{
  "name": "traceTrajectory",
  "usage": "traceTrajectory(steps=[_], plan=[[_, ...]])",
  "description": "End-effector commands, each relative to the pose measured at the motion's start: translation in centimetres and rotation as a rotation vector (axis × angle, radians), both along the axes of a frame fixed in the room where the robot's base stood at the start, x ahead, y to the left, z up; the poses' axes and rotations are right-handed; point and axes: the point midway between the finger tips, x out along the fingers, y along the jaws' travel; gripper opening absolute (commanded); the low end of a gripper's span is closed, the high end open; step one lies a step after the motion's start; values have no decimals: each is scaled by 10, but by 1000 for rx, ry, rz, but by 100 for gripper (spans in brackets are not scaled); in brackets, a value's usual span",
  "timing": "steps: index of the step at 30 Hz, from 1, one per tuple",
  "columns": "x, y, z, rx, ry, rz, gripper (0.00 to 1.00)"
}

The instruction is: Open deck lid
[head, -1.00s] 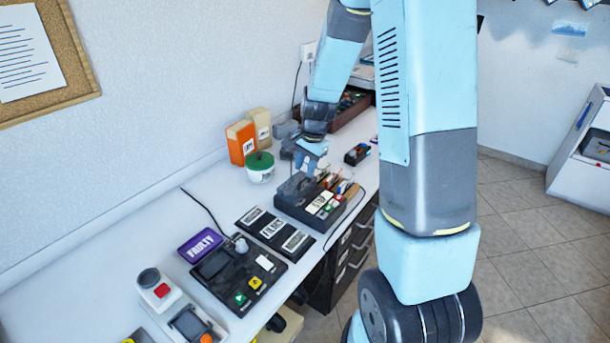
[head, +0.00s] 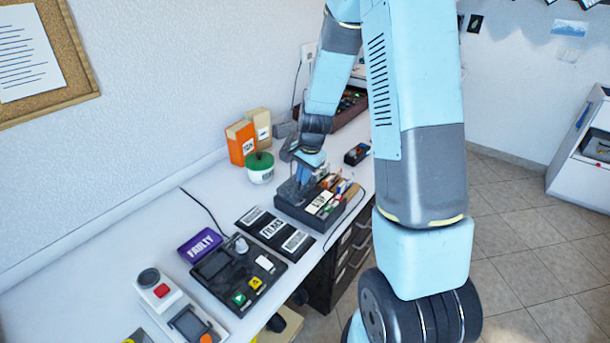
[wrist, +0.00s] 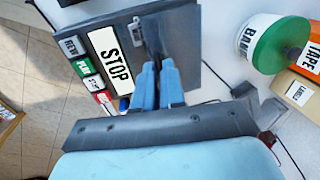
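The deck (head: 308,222) is a dark box on the white bench, with a large white STOP label and a row of small coloured keys on its right part. In the wrist view the deck (wrist: 185,38) fills the upper middle, its label left of my fingers. My gripper (head: 302,180) is low over the deck's left part, pointing down. In the wrist view my gripper's two blue fingers (wrist: 158,65) are close together, with a dark part between and beyond their tips. I cannot tell whether they grip it. The lid's outline is not clear; it looks flat.
A green-lidded tub (head: 260,167) and an orange tape box (head: 240,142) stand behind the deck. A FILMS panel (head: 274,230), a purple FAULTY box (head: 200,246) and a black control unit (head: 240,275) lie left of it. A small dark item (head: 356,154) lies beyond.

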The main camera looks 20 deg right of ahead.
Motion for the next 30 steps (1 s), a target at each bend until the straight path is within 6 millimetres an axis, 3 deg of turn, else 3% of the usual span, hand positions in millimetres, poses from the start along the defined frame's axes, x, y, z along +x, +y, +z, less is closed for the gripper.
traceTrajectory(steps=[30], plan=[[0,0,0,1,-1,0,0]])
